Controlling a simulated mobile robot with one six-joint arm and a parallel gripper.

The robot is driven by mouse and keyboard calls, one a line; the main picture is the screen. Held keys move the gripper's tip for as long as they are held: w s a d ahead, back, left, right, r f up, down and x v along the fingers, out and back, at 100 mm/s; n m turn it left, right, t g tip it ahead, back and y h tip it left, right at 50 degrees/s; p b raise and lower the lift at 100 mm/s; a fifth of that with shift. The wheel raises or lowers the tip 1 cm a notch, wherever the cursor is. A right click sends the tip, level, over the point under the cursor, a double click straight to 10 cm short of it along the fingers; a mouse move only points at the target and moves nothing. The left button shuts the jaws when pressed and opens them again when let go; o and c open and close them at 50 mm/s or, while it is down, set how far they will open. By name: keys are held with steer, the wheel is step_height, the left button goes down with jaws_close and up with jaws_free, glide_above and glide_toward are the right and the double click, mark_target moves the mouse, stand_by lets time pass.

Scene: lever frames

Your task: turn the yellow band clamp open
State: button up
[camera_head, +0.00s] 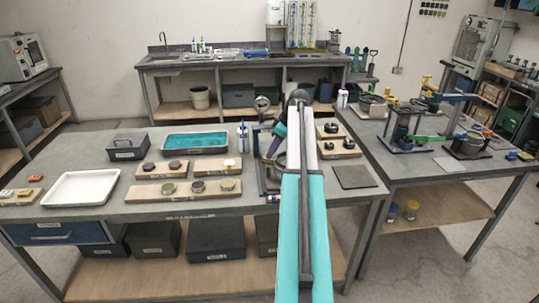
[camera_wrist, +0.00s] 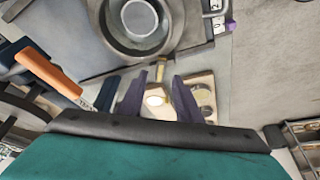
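In the wrist view, a brass-yellow lever (camera_wrist: 161,72) runs down from the round grey vessel (camera_wrist: 140,20); it looks like the band clamp's handle, but the band itself is not clear. Its lower end is a pale, wide block. My gripper (camera_wrist: 159,84) is open, its purple fingers on either side of the lever. I cannot tell whether they touch it. In the head view, my gripper (camera_head: 276,142) is over the middle table, and my arm hides most of the device (camera_head: 264,178) beneath it.
In the wrist view, an orange handle (camera_wrist: 48,72) lies left of the fingers. A board with round discs (camera_wrist: 203,95) is just right of them. In the head view, a white tray (camera_head: 80,187) and teal tray (camera_head: 195,143) stand left. A table (camera_head: 450,172) with other lever devices stands right.

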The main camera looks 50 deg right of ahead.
mark_target(269, 161)
steer(key=shift+p+x, duration=0.4)
steer(key=shift+x, duration=1.5)
jaws_close()
